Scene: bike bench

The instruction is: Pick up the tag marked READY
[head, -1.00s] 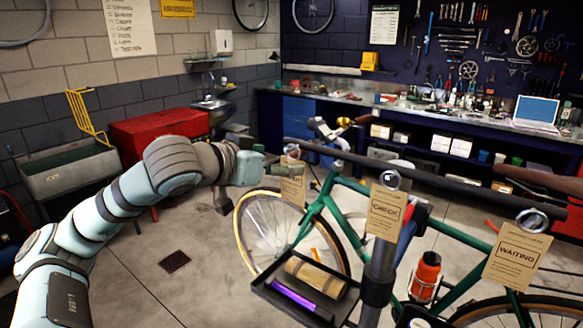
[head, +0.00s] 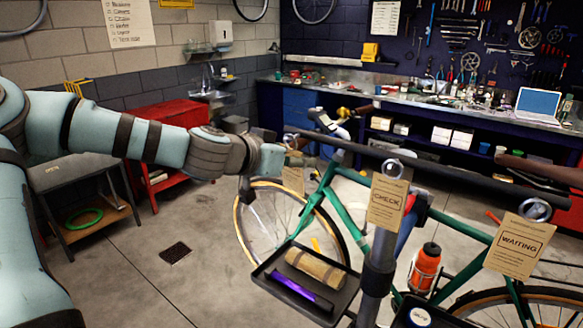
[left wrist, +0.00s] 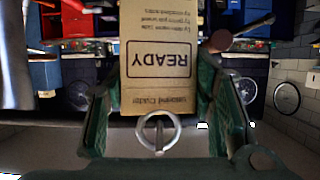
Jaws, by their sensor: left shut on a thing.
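The READY tag (left wrist: 158,60) is a tan card with a metal ring (left wrist: 158,131), shown upside down in the left wrist view. My left gripper (left wrist: 155,100) is shut on it, a green finger at each side. In the head view the gripper (head: 274,158) is at the left end of the dark bar, with the tag (head: 293,180) beside it, seen edge-on and partly hidden. I cannot tell whether its ring is clear of the bar. The CHECK tag (head: 387,201) and the WAITING tag (head: 517,246) hang from the bar. My right gripper is not in view.
The dark bar (head: 450,174) runs above a green bicycle (head: 345,205). A black tray (head: 335,306) with a tan roll (head: 316,267) and a purple tool lies below. A red cabinet (head: 172,125) stands behind my left arm. Floor at left is open.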

